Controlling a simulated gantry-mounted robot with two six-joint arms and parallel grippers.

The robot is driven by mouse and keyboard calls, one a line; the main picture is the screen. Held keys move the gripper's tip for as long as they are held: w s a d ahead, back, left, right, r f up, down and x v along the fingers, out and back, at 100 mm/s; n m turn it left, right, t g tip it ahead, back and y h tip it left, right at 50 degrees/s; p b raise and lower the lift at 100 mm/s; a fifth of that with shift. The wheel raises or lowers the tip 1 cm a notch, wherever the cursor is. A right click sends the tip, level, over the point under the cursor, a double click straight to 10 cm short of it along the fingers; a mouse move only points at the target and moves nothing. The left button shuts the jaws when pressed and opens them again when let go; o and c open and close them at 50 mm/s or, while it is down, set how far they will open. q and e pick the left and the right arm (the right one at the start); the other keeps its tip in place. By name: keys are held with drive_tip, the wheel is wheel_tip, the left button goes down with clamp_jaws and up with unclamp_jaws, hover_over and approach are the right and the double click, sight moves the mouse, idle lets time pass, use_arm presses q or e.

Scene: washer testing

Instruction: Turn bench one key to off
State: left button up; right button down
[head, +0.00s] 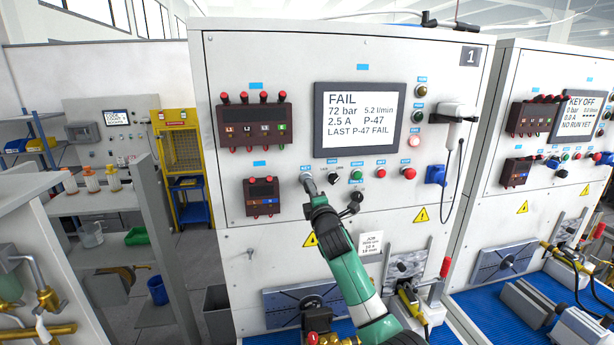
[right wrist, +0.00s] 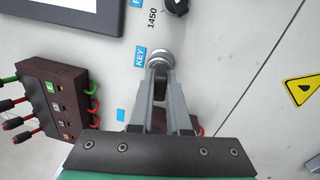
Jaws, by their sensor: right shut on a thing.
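Bench one (head: 290,60) is the white cabinet marked 1. Its key switch (right wrist: 160,57) is a round silver part under the blue KEY label (right wrist: 140,57). My right gripper (head: 308,180) reaches up to the panel and is shut on the key, with its fingertips at the switch in the right wrist view (right wrist: 160,66). The fingers cover most of the key, so its angle cannot be told. The bench screen (head: 360,118) reads FAIL, 72 bar, 2.5 A, P-47. My left gripper is not in view.
A black knob (head: 334,178), a green button (head: 357,175) and red buttons (head: 381,173) sit right of the key. A black ball-ended lever (head: 355,197) is close to my right gripper. A second bench (head: 510,75) stands at right, its screen reading KEY OFF.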

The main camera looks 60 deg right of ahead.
drive_tip(key=shift+r+n+p, duration=0.55)
drive_tip(key=shift+n+p, duration=0.05)
drive_tip(key=shift+p, duration=0.25)
drive_tip(key=shift+f+n+p, duration=0.2)
drive_tip(key=shift+n+p, duration=0.1)
drive_tip(key=shift+n, duration=0.1)
drive_tip(key=shift+f, duration=0.3)
drive_tip(key=r+n+p, duration=0.1)
drive_tip(key=p, duration=0.2)
drive_tip(key=shift+s+d+n+t, duration=0.1)
drive_tip(key=shift+n+t, duration=0.2)
drive_tip(key=shift+f+n+y+b, duration=0.3)
drive_tip(key=shift+f+n+b, duration=0.15)
drive_tip(key=shift+n, duration=0.85)
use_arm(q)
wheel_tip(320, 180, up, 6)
